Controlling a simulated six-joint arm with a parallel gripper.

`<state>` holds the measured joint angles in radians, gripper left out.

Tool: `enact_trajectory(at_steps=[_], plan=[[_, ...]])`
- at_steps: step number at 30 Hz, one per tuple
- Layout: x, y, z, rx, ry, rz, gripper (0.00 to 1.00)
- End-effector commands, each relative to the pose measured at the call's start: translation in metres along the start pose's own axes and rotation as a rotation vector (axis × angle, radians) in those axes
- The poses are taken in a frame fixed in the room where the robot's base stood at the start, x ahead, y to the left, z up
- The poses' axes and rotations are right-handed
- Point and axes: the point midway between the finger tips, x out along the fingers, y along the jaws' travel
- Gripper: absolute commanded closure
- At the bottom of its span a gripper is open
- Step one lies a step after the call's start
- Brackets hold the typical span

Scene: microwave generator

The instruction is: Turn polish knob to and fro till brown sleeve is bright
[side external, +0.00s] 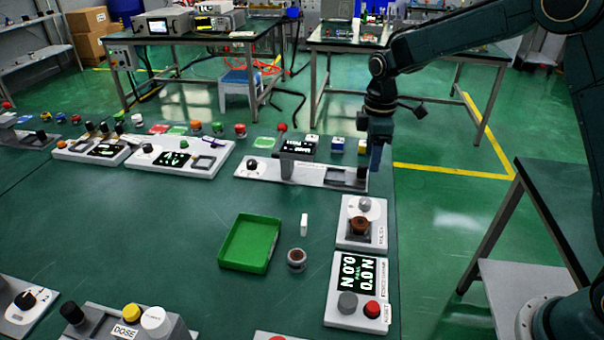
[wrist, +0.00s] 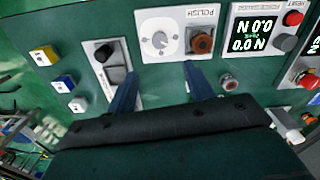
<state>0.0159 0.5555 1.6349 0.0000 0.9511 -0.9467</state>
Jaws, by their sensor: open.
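The polish panel (side external: 343,240) is a white plate near the table's right edge; it also shows at the top of the wrist view (wrist: 178,57). Its pale grey polish knob (side external: 365,204) sits on a round dial and shows in the wrist view (wrist: 159,40). The brown sleeve (side external: 359,226) stands upright in a dark holder beside the knob; in the wrist view (wrist: 203,43) it looks brown with a darker centre. My gripper (side external: 377,158) is above the table beyond the panel, apart from it. In the wrist view its fingers (wrist: 158,80) are open and empty.
A force gauge (side external: 345,302) reading 0.0 N stands next to the panel. A long white panel (side external: 300,172) lies beyond. The middle left of the table is clear.

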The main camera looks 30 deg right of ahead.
Motion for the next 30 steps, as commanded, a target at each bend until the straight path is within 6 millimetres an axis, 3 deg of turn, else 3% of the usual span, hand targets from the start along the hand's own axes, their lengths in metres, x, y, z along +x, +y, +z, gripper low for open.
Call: enact_trajectory(at_steps=[14,30], plan=[[0.015,0.0,0.0,-0.01,-0.002,-0.003,0.48],[0.091,-0.001,0.0,-0.009,-0.002,-0.003,0.48]])
